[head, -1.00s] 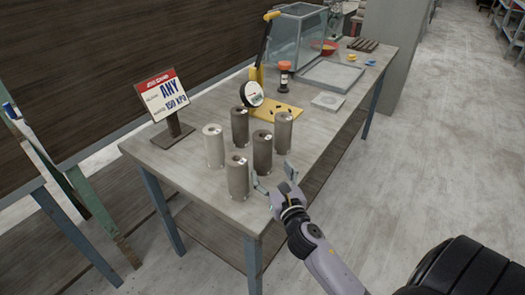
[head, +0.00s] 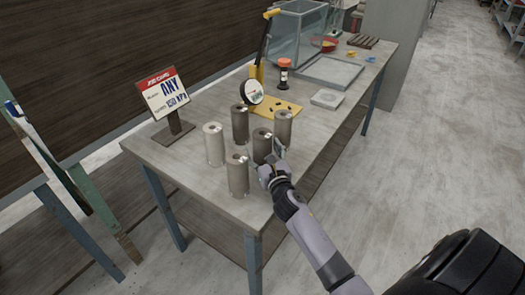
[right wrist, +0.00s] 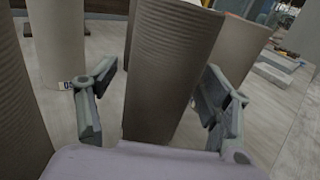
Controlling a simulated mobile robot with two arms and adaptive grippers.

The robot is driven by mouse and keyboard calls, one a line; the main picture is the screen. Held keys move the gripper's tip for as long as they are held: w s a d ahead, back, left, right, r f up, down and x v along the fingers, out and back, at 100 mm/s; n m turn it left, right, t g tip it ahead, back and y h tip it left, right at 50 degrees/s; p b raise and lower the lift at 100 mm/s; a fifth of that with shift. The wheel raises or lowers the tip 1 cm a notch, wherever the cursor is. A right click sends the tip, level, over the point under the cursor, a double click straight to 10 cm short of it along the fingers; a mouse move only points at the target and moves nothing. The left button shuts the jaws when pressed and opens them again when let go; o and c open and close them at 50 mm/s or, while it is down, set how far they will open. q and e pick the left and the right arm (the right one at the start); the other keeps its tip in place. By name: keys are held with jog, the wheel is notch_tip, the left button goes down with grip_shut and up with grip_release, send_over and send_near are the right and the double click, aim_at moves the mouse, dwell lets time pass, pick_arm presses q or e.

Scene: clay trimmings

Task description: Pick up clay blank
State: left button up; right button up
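Several upright clay blanks, each a ribbed cylinder with a hole in its top, stand grouped on the table. My right gripper (head: 267,158) is open at the dark brown blank (head: 262,143) on the group's near right side. In the right wrist view its fingers (right wrist: 160,80) are on either side of this blank (right wrist: 165,65), with a gap on both sides. Other blanks are a grey-brown one (head: 238,176) in front, a pale one (head: 214,146) at left, a dark one (head: 240,124) behind and a brownish one (head: 283,126) at right. My left gripper is not in view.
The table (head: 205,183) also holds a sign on a stand (head: 163,96), a yellow press with a dial (head: 255,90), an orange-topped jar (head: 284,73), a glass box (head: 297,35) and a shallow grey tray (head: 330,71). Neighbouring blanks stand close to the gripper.

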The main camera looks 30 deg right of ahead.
grip_shut()
jog(key=shift+r, duration=0.1)
dwell(0.8)
